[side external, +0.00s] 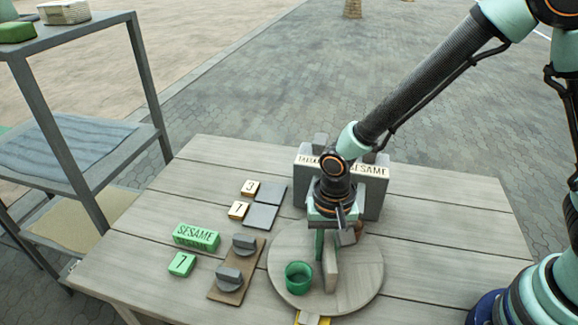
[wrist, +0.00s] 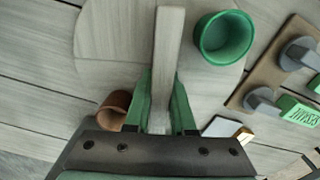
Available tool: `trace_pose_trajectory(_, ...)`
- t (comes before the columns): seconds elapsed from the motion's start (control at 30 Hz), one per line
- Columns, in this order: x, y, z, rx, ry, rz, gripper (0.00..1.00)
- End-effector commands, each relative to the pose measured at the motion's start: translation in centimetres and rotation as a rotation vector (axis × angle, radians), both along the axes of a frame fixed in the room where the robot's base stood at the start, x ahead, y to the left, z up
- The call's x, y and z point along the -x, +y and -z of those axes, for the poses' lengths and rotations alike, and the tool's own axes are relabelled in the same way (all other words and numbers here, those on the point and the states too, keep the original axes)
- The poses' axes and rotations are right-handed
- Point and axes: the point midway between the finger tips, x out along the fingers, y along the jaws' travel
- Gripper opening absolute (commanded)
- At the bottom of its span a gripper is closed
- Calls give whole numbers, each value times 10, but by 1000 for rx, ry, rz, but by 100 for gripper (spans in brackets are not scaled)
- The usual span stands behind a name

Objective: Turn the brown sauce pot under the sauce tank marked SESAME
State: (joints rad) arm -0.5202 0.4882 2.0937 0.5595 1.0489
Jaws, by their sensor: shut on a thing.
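A round wooden turntable (side external: 362,282) lies on the table with an upright wooden bar (side external: 331,268) across it. My gripper (side external: 325,252) points down and is shut on the bar; the wrist view shows the bar (wrist: 168,45) between its green fingers (wrist: 163,100). The brown sauce pot (wrist: 112,108) is on the turntable, left of the fingers in the wrist view; in the side view it (side external: 349,236) is partly hidden behind my gripper. The grey tank block (side external: 374,197) stands behind, with SESAME on its right label (side external: 369,170). The left label is partly covered by my arm.
A green pot (side external: 299,276) stands on the turntable left of the bar. A shelf (side external: 75,150) stands far left.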

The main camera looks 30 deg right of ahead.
Motion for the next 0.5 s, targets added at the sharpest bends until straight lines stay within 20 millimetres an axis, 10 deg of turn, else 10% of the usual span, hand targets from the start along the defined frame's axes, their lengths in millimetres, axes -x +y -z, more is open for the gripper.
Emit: trace_pose_trajectory(0.5, 0, 0, -1, 1, 2, 126, 0)
